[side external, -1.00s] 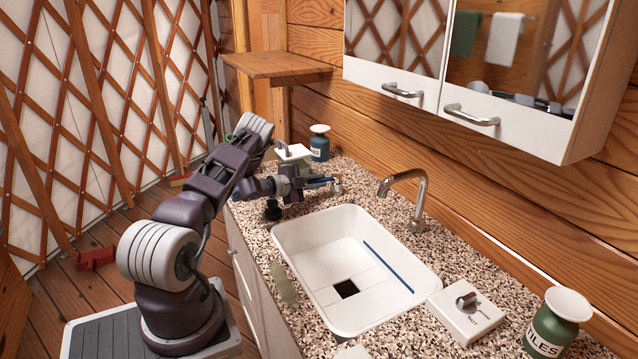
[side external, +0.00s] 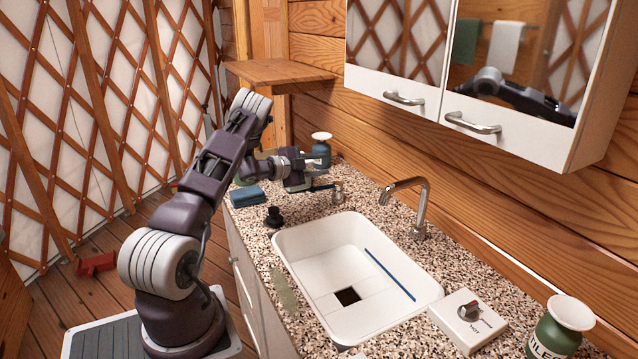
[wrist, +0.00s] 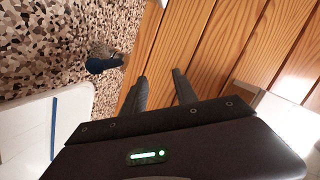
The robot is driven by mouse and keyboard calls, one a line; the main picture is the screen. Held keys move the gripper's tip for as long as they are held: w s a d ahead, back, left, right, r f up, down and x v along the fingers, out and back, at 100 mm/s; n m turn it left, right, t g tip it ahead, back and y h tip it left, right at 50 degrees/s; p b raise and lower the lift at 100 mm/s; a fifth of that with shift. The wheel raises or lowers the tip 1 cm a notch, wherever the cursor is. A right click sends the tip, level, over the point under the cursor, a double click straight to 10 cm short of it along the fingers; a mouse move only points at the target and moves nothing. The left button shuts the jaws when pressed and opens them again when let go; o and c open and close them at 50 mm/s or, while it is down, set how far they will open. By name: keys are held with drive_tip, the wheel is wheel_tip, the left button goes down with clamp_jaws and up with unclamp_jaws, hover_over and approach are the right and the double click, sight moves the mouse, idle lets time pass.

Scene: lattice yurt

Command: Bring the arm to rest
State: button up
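My gripper (side external: 318,186) is over the far part of the counter, beyond the sink and near the wooden wall. It is small and partly hidden by my wrist in the side view. In the wrist view my gripper (wrist: 159,77) has its two dark fingers apart, with only wall boards showing between the tips. It holds nothing that I can see. My arm is bent, with its elbow raised above the counter's left edge.
The white sink (side external: 309,238) and chrome tap (side external: 425,205) are nearer. A black stopper (side external: 273,218), folded blue cloth (side external: 248,196) and white-topped jar (side external: 321,136) are near my arm. A knob box (side external: 468,322) and green jar (side external: 552,334) stand at right. A cabinet (side external: 520,135) overhangs.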

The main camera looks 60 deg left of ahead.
drive_tip(key=shift+r, duration=0.95)
drive_tip(key=w+d+r+n+g+y, duration=0.1)
drive_tip(key=w+d+r+n+y, duration=0.2)
drive_tip(key=r, duration=0.6)
drive_tip(key=d+r+n+g+y, duration=0.15)
drive_tip(key=d+r+n, duration=0.35)
drive_tip(key=r, duration=0.5)
drive_tip(key=s+d+r+n+g+h, duration=0.1)
drive_tip(key=s+d+r, duration=0.15)
drive_tip(key=d, duration=0.45)
drive_tip(key=s+d+r+n+g, duration=0.1)
drive_tip(key=s+d, duration=0.3)
drive_tip(key=d, duration=0.4)
drive_tip(key=s+d+f+g+h, duration=0.2)
drive_tip(key=s+d+f+h, duration=0.1)
drive_tip(key=s+d, duration=0.9)
drive_tip(key=s+d+f+g+h, duration=0.3)
drive_tip(key=s+d+f, duration=0.1)
drive_tip(key=s+d, duration=0.8)
drive_tip(key=s, duration=0.3)
drive_tip(key=shift+d+f, duration=0.15)
